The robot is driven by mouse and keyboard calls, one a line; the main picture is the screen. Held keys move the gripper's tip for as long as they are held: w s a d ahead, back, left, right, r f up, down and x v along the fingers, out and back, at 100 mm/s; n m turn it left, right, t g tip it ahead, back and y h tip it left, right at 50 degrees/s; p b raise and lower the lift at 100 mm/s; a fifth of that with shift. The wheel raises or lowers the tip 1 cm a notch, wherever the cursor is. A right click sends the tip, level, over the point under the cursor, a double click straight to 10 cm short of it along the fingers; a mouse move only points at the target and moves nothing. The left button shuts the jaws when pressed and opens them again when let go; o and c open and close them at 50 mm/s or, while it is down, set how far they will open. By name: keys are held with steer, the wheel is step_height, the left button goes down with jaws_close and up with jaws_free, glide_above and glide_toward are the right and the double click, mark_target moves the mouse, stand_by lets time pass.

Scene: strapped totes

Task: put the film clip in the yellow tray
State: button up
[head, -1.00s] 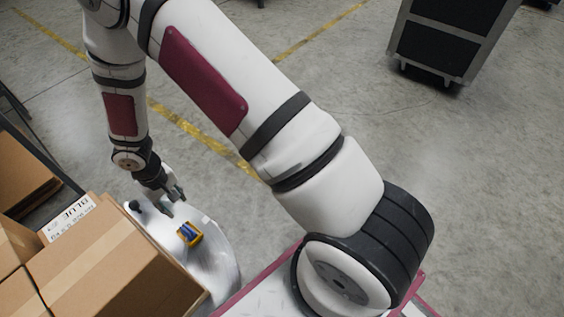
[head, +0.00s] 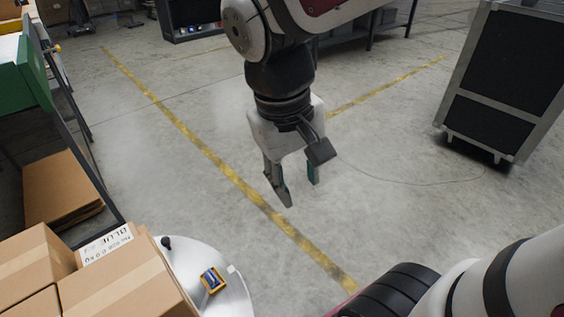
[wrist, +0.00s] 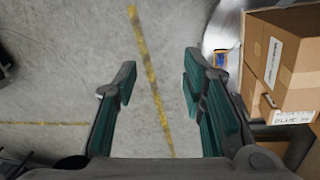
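My gripper (head: 297,187) hangs over bare floor, to the right of and apart from a round white table. Its green-padded fingers are wide apart with nothing between them, as the wrist view (wrist: 158,82) also shows. On the table lies a small yellow, blue and white object (head: 211,281), which also shows in the wrist view (wrist: 220,58). It is too small to tell whether it is a yellow tray with something in it. I cannot make out the film clip for certain.
The white table (head: 184,260) has a black knob-like thing (head: 166,242) near its edge. Labelled cardboard boxes (head: 125,283) stand against its left. A green bin (head: 35,75) is at the far left. A black wheeled case (head: 505,75) stands at the right. Open floor lies between.

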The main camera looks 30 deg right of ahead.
steer(key=s+a+r+y, duration=0.1)
steer(key=s+y, duration=0.1)
steer(key=s, duration=1.1)
steer(key=shift+s+a+r, duration=0.25)
steer(key=shift+r, duration=0.1)
step_height(320, 180, up, 30)
steer(key=t+p, duration=0.4)
steer(key=p, duration=2.4)
steer(key=shift+d, duration=0.2)
